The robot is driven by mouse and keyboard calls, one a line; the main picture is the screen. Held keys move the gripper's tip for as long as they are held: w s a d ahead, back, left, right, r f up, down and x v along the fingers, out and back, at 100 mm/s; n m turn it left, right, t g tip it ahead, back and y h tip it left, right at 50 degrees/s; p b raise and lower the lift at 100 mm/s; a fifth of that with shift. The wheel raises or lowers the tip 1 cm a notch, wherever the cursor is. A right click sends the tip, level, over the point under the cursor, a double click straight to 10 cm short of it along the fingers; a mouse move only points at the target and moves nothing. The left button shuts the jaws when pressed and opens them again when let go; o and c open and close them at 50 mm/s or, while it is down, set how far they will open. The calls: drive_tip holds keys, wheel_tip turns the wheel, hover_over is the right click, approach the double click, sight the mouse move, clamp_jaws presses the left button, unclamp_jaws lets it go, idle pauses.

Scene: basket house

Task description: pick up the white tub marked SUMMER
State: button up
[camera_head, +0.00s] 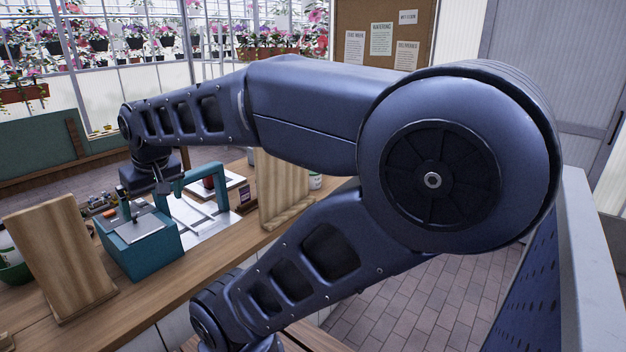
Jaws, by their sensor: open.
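I cannot make out a white tub marked SUMMER. A small white container (315,181) stands partly hidden behind a wooden board and my arm, and its marking is too small to read. Another white thing (5,240) is cut off by the left edge, above a green bowl, with no readable lettering. My gripper (163,187) hangs at the end of my outstretched arm, above the counter near a teal box. It is open; its fingers are small and dark here, and I see nothing held.
The teal box (140,247) and a teal arch (221,186) stand on the wooden counter (215,266). Upright wooden boards stand at the left (57,260) and behind my arm (284,188). A white tray (192,214) lies between. My arm blocks much of the view.

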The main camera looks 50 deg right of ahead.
drive_tip(key=shift+r, duration=0.15)
wheel_tip(320, 180, up, 5)
drive_tip(key=w+d+r+m+g+y, duration=0.1)
drive_tip(key=w+d+r+m, duration=0.2)
drive_tip(key=w+d, duration=0.45)
drive_tip(key=w+d+r+m+y, duration=0.1)
drive_tip(key=w+d+r+m, duration=0.1)
drive_tip(key=w+d+r, duration=0.5)
drive_tip(key=m+g+h, duration=0.2)
drive_tip(key=m+g, duration=0.2)
drive_tip(key=m, duration=0.7)
hover_over(312, 170)
wheel_tip(312, 170, down, 11)
wheel_tip(312, 170, down, 25)
drive_tip(key=shift+d+r, duration=0.1)
drive_tip(key=shift+d, duration=0.05)
drive_tip(key=shift+s+d+f, duration=0.1)
drive_tip(key=shift+f, duration=2.75)
